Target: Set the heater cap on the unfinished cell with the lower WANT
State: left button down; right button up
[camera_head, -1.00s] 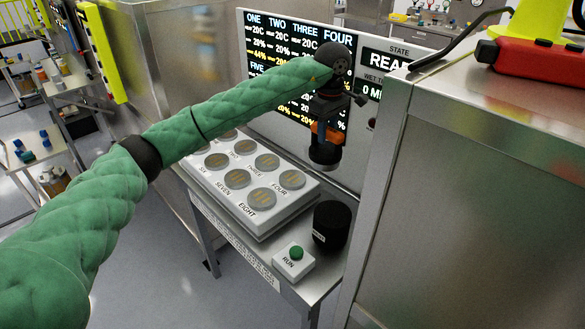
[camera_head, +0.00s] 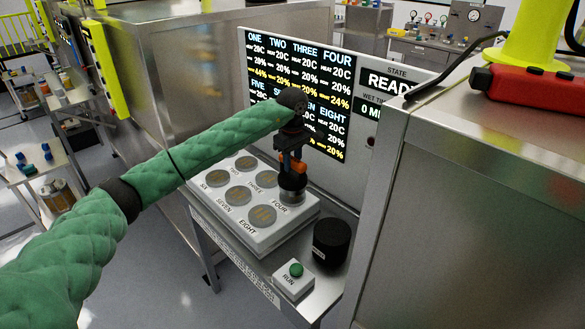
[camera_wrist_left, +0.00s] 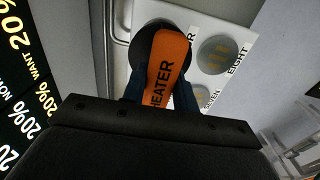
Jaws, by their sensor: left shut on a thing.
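My left gripper (camera_head: 291,158) is shut on the orange handle of the heater cap (camera_head: 292,182) and holds it upright. The handle reads HEATER in the left wrist view (camera_wrist_left: 166,70). The dark round cap is over cell FOUR of the white cell block (camera_head: 287,230) and hides most of that cell; I cannot tell whether they touch. Cells EIGHT (camera_head: 262,216), SEVEN (camera_head: 238,195) and THREE (camera_head: 266,179) are uncovered. On the display (camera_head: 297,85), the yellow bottom row reads about 44% for ONE, 20% for TWO and THREE, 24% for FOUR. My right gripper is out of view.
A black cylinder (camera_head: 331,242) and a RUN box with a green button (camera_head: 295,270) stand on the bench right of the block. The display panel rises close behind the block. A steel cabinet (camera_head: 480,200) borders the right side. My left forearm hides part of the display and block.

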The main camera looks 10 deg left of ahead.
aim_at(292, 169)
pick_arm(q)
notch_tip(292, 169, down, 2)
jog(key=shift+f, duration=0.5)
jog(key=c, duration=1.1)
grip_release()
jog(key=shift+r, duration=0.25)
notch_tip(292, 169, up, 5)
jog(key=b, duration=0.3)
notch_tip(292, 169, up, 5)
jog(key=b, duration=0.3)
jog(key=shift+r, duration=0.85)
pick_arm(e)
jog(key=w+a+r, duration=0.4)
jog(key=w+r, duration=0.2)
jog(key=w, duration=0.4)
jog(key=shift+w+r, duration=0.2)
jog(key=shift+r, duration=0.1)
pick_arm(q)
jog(key=shift+s+a, duration=0.1)
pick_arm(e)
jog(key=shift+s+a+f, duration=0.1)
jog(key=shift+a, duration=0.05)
